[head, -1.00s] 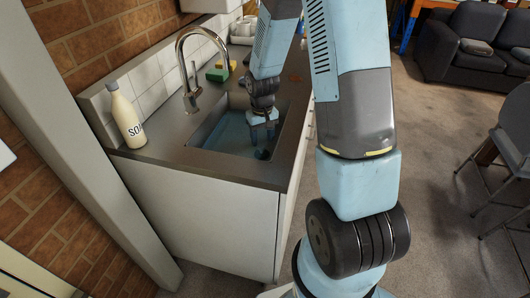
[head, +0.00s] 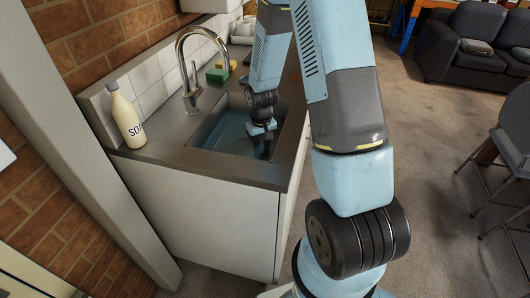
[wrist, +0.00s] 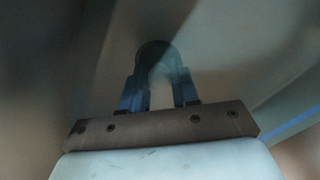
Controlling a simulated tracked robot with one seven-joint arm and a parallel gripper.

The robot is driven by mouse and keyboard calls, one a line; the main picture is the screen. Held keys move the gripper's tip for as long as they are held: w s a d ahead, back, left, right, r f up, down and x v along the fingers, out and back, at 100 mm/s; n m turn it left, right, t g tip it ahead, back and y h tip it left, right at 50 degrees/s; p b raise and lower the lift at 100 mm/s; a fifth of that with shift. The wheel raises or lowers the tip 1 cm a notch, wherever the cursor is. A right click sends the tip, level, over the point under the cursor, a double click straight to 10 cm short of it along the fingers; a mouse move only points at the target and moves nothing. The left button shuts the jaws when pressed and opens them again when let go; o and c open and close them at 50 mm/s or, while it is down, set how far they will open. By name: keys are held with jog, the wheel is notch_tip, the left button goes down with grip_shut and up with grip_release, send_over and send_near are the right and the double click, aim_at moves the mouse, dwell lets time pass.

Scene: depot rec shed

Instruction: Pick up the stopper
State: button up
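My gripper (head: 262,150) reaches down into the sink basin (head: 228,133), pointing downward. In the wrist view my gripper (wrist: 158,76) shows two blue fingers spread apart with a gap between them. The stopper (wrist: 153,50), a dark round piece, lies at the fingertips, roughly centred between them. The wrist view is dim and blurred, so contact between the fingers and the stopper cannot be made out. In the head view the stopper is not clearly distinguishable from the dark fingers.
The steel tap (head: 188,75) arches over the basin's back left. A soap bottle (head: 125,115) stands on the left counter. A green and yellow sponge (head: 219,73) and a white mug (head: 243,31) are behind. The basin walls surround my gripper closely.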

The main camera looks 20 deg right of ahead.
grip_shut()
